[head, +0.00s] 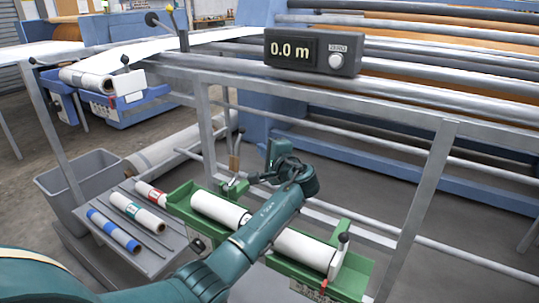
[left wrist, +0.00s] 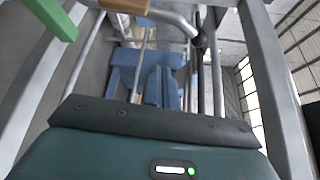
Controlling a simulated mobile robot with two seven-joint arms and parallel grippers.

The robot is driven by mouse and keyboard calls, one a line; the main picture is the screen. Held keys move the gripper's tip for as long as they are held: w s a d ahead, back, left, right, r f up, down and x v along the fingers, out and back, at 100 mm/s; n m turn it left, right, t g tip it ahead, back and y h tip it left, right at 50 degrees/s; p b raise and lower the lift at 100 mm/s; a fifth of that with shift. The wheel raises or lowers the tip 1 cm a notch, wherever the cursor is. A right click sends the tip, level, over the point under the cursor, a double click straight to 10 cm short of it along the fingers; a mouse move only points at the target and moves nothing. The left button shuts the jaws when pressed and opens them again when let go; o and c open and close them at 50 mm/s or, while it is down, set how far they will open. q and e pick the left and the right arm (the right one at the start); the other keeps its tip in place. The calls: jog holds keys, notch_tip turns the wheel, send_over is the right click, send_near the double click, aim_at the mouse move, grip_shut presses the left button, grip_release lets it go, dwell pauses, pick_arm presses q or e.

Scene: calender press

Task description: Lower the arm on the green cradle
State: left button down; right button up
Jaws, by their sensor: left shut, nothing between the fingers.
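The green cradle (head: 180,205) stands low in the middle of the head view. A long white roll (head: 303,247) lies in it, partly hidden behind my left arm. At the cradle's far left end, an upright arm with a tan handle (head: 234,163) rises from a green bracket. The left wrist view shows a green part (left wrist: 50,16) and a tan handle (left wrist: 126,5). My right gripper is out of view.
Metal frame posts (head: 425,200) and rails stand around the cradle. A grey shelf with several small rolls (head: 113,230) and a grey bin (head: 85,178) are at left. A blue cradle (head: 138,103) is farther back. A meter reading 0.0 m (head: 312,51) sits above.

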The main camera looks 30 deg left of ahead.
aim_at(236, 159)
pick_arm(q)
jog(key=a, duration=0.2)
jog(key=s+a+p, duration=0.1)
jog(key=a, duration=0.1)
jog(key=shift+s+a+r+p, duration=0.15)
jog(key=shift+s+a+p, duration=0.05)
jog(key=shift+p, duration=0.1)
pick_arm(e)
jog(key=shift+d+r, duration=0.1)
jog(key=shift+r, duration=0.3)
